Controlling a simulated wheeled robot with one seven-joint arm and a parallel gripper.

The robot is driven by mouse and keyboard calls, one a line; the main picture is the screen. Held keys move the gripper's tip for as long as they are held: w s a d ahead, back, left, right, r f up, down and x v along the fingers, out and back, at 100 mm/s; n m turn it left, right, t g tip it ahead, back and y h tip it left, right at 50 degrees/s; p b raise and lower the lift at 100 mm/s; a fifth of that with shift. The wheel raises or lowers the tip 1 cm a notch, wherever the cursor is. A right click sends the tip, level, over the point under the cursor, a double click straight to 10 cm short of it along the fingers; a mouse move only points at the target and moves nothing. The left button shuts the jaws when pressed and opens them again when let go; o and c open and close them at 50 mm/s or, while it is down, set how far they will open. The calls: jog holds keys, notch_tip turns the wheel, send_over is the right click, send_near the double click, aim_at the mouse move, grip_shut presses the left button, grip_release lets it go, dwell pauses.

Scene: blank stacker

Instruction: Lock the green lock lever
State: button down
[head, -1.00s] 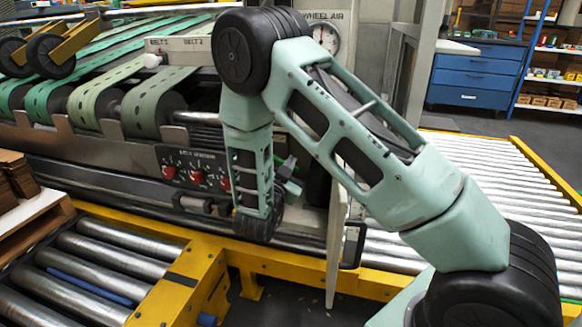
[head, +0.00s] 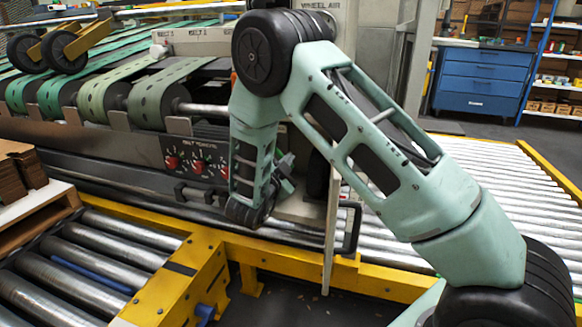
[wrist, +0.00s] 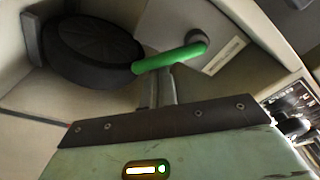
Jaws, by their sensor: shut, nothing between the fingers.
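The green lock lever (wrist: 172,58) is a short rounded bar in the wrist view, running from lower left up to a grey round pivot (wrist: 211,46) on a light panel. My gripper (wrist: 161,80) is shut and empty, with its fingertips just below the lever's middle as seen there. I cannot tell whether the tips touch the lever.
A black round wheel (wrist: 92,52) sits left of the lever in the wrist view. In the head view, a panel with red knobs (head: 198,164) is left of my arm. A yellow frame (head: 310,268) and roller conveyors (head: 480,175) lie around it.

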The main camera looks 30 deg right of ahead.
jog(key=f+m+b, duration=0.1)
jog(key=m+b, duration=0.1)
jog(key=m, duration=0.1)
jog(key=w+a+f+m+b, duration=0.1)
jog(key=m+b, duration=0.2)
jog(key=w+m+g+b, duration=0.1)
jog(key=m+b, duration=0.2)
jog(key=shift+w+a+f+y, duration=0.2)
jog(key=shift+a+f+y, duration=0.1)
jog(key=shift+a+f, duration=0.1)
jog(key=shift+m, duration=0.4)
